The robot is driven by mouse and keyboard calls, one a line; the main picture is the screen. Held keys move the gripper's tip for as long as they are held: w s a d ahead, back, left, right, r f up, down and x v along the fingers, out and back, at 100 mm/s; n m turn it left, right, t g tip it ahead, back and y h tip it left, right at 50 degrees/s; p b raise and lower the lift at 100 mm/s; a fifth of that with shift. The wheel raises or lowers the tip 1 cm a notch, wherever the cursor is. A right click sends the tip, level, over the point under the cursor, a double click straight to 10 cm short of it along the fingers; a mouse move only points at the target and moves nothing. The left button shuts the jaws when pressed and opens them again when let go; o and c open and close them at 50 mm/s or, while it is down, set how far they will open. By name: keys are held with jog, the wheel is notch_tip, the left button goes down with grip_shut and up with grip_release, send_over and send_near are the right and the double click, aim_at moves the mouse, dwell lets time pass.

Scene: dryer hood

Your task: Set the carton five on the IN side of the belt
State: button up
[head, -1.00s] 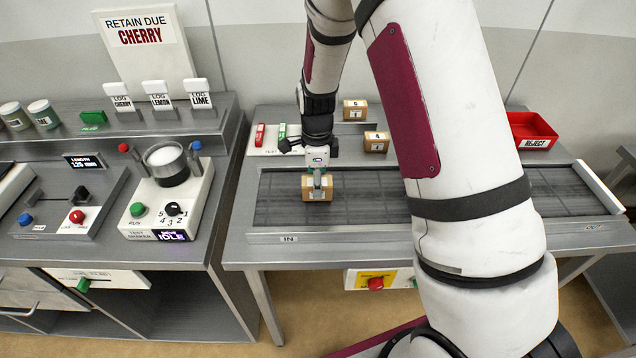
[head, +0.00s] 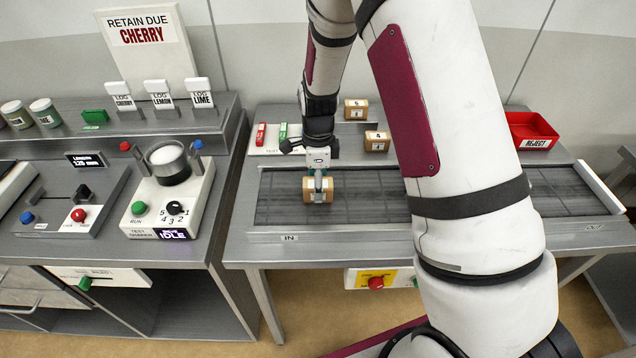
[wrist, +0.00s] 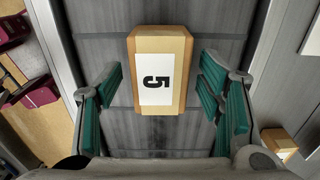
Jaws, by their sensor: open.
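Carton five (head: 318,190) is a small brown box on the dark belt (head: 357,213), near its left end behind the IN label (head: 289,238). The wrist view shows the carton (wrist: 158,70) with a white label reading 5 on its top face. My gripper (head: 318,172) is directly over the carton. In the wrist view its green fingers (wrist: 164,100) are spread apart on either side of the carton, with a gap on each side. The carton's underside is hidden.
Carton six (head: 355,109) and another carton (head: 376,141) stand behind the belt. A red REJECT tray (head: 531,131) is at the back right. My arm hides the middle of the belt. Red and green pieces stand on a white plate behind the belt.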

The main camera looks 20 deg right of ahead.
notch_tip(320, 180, up, 12)
jog(key=b, duration=0.2)
jog(key=s+r+n+t, duration=0.2)
jog(key=s+r+n, duration=0.7)
jog(key=r, duration=0.4)
jog(key=s+r+n+t, duration=0.1)
jog(key=s+r+n, duration=0.1)
jog(key=s+n, duration=0.4)
jog(key=s+r+n+t, duration=0.2)
jog(key=s+r+n, duration=0.1)
jog(key=s+n, duration=0.3)
jog(key=s, duration=0.2)
jog(key=shift+s+n+t, duration=0.3)
jog(key=shift+s, duration=0.1)
jog(key=shift+d, duration=0.15)
